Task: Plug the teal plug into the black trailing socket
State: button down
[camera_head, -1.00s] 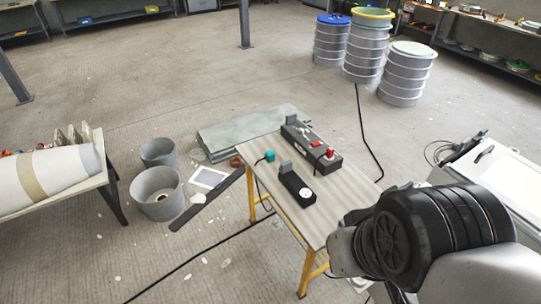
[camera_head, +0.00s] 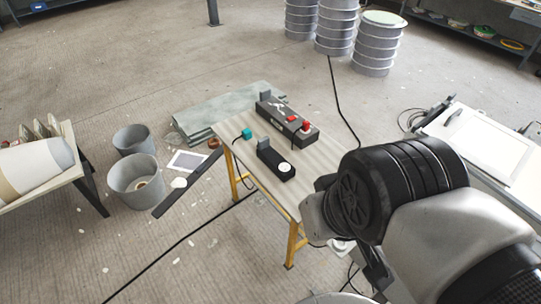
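The teal plug (camera_head: 247,133) lies near the far left corner of the ribbed table (camera_head: 238,160), with a dark cord running from it. The black trailing socket (camera_head: 276,162) is a short black block on the table, to the right of and nearer than the plug. It has a round white face at its right end and a grey upright piece at its left end. The plug and this socket are apart. My arm enters from the lower right, beside the table's right end.
A longer dark box (camera_head: 273,113) with red parts sits behind the socket. A dark bar (camera_head: 178,196) juts from the table's left side. Grey buckets (camera_head: 133,187) stand left, ribbed drums (camera_head: 376,50) at the back. A black cable (camera_head: 174,247) crosses the floor.

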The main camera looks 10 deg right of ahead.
aim_at(284, 170)
jog(key=i+j+z, duration=0.3)
jog(key=i+j, duration=0.25)
jog(key=i, duration=0.15)
jog(key=i+j+z, duration=0.15)
jog(key=i+j, duration=0.15)
jog(key=i+j+z, duration=0.2)
jog(key=i+j, duration=0.15)
jog(key=i+j+z, duration=0.15)
jog(key=j, duration=0.3)
jog(key=i+j+z, duration=0.15)
jog(key=i+j, duration=0.2)
jog(key=i+j+z, duration=0.15)
jog(key=j, duration=0.4)
jog(key=i, duration=0.1)
